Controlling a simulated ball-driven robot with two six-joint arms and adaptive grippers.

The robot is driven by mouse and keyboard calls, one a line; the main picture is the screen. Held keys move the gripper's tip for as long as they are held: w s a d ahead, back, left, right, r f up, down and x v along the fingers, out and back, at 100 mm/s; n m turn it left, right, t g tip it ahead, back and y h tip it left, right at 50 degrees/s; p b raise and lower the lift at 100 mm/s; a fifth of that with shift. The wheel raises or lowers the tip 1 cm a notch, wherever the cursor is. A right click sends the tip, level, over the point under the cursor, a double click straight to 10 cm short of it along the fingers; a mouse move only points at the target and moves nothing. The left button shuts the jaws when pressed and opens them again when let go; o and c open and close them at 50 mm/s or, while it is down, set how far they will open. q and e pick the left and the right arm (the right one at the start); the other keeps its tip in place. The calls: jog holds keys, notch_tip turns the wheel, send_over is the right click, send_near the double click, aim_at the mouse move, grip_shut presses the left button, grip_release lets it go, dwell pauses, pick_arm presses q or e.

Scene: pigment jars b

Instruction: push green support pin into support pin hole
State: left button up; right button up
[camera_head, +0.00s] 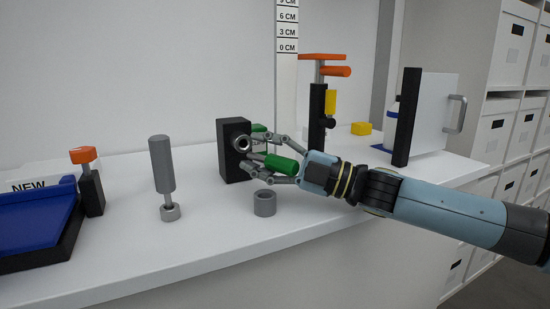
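A black upright block (232,168) stands on the white bench. A grey ring-shaped hole (242,143) shows on its front, near the top. A green pin with a thick round handle (283,165) lies between the fingers of my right gripper (248,153), just right of the block. The fingers are spread, with a visible gap between the upper finger and the handle. The pin's far end is partly hidden by the fingers, so I cannot tell if it touches the hole. Another green part (259,128) shows behind the block. My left gripper is not in view.
A grey ring (264,204) stands in front of the gripper. A grey pestle-like tool (161,168) stands to the left. An orange-topped black post (91,188) and blue tray (35,230) are further left.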

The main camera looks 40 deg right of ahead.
aim_at(280, 160)
jog(key=shift+v, duration=1.75)
